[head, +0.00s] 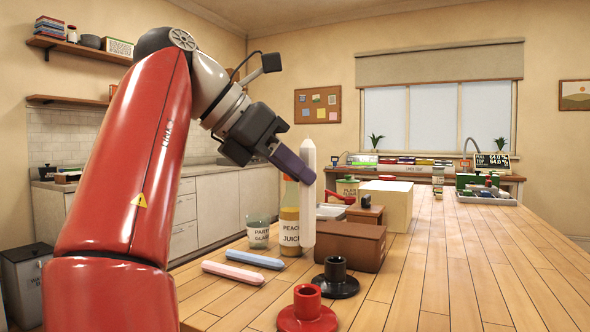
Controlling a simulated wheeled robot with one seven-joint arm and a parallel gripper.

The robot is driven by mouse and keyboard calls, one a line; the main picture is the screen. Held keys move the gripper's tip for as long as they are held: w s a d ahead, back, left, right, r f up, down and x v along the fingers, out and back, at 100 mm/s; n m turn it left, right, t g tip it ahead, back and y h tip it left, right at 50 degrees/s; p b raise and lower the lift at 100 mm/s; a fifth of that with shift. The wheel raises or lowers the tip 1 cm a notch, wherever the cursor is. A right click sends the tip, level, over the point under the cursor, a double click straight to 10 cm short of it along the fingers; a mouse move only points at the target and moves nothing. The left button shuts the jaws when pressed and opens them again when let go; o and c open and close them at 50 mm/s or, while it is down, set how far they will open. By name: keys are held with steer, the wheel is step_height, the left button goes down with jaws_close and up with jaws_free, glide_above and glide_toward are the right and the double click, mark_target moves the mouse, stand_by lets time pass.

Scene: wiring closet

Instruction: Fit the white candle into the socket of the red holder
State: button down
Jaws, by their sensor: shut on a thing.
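The white candle (308,200) is upright in the head view, held in the air above the wooden table. My gripper (303,172) is shut on its middle, coming in from the upper left. The red holder (307,312) stands on the table at the bottom of the view, its open socket facing up. The candle's lower end is above the holder in the picture and apart from it. How far the candle is from the holder in depth cannot be told from this one view.
A black holder (336,281) stands just behind the red one. A blue candle (255,259) and a pink candle (233,273) lie to the left. A juice bottle (290,226), a glass (258,235) and a brown box (350,246) stand behind.

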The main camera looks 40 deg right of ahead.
steer(key=b, duration=0.5)
glide_above(301, 242)
steer(key=a, duration=0.1)
steer(key=shift+w+a+f, duration=0.1)
steer(key=shift+f, duration=1.3)
steer(key=shift+w+f, duration=0.1)
steer(key=shift+f, duration=1.3)
steer(key=shift+f+b, duration=2.1)
steer(key=shift+f, duration=0.1)
steer(key=c, duration=1.2)
jaws_free()
steer(key=shift+r, duration=0.1)
steer(key=shift+c, duration=0.2)
steer(key=p+v, duration=0.2)
steer(key=v, duration=0.1)
steer(key=shift+a+r+p, duration=0.2)
steer(key=shift+r+p, duration=0.1)
steer(key=shift+p, duration=0.05)
steer(key=shift+w+a+r+p, duration=0.2)
steer(key=shift+a+r+p, duration=0.15)
steer(key=shift+a, duration=0.25)
